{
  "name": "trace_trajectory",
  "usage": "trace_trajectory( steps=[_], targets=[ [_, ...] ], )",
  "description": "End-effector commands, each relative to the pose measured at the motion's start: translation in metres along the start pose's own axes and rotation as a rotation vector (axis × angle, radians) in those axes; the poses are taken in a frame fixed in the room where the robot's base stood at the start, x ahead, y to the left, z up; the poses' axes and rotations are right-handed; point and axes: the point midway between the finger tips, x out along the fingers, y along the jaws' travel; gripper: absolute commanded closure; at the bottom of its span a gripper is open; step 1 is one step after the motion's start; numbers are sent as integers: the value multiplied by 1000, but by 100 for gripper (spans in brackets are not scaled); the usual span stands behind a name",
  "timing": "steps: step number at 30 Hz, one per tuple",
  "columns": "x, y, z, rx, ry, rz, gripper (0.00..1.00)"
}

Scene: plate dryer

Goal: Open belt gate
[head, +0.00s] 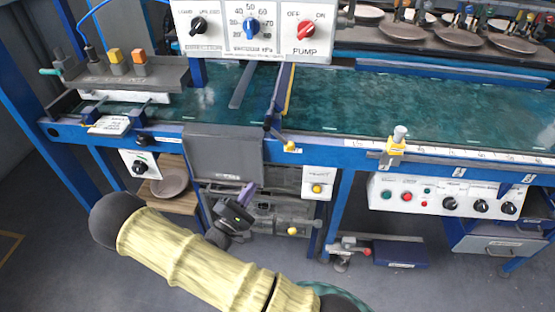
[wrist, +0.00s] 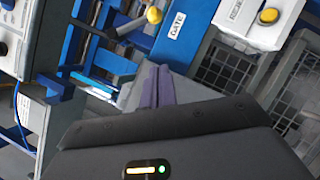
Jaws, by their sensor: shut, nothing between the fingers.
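The belt gate appears to be the yellow-edged bar (head: 287,92) lying across the green belt in the head view. A yellow ball knob (head: 290,146) sits on the blue front rail near the bar's end. In the wrist view the yellow knob (wrist: 153,15) is on a grey rod beside a label (wrist: 177,25) reading GATE. My gripper (head: 248,188) is below the rail, in front of the grey chute, lower and left of the knob and apart from it. Its purple fingers (wrist: 160,88) are shut and empty, pointing toward the rail area in the wrist view.
A grey chute panel (head: 223,153) hangs from the rail just behind my gripper. A white box with a yellow button (head: 317,183) is to the right, below the knob. A pump control panel (head: 250,30) overhangs the belt. A red-handled valve (head: 348,248) is lower right.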

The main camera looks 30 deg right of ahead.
Motion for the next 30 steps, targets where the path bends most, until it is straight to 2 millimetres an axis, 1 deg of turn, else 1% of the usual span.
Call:
trace_trajectory(
  steps=[4,8,11,23,27,30],
  targets=[
    [4,0,0,1,0,-2,100],
    [16,-1,0,1,-2,-3,100],
    [31,0,1,1,-2,-2,100],
    [101,0,0,3,-1,-2,100],
    [116,0,16,1,0,-3,100],
    [124,0,23,2,2,-2,100]
  ],
)
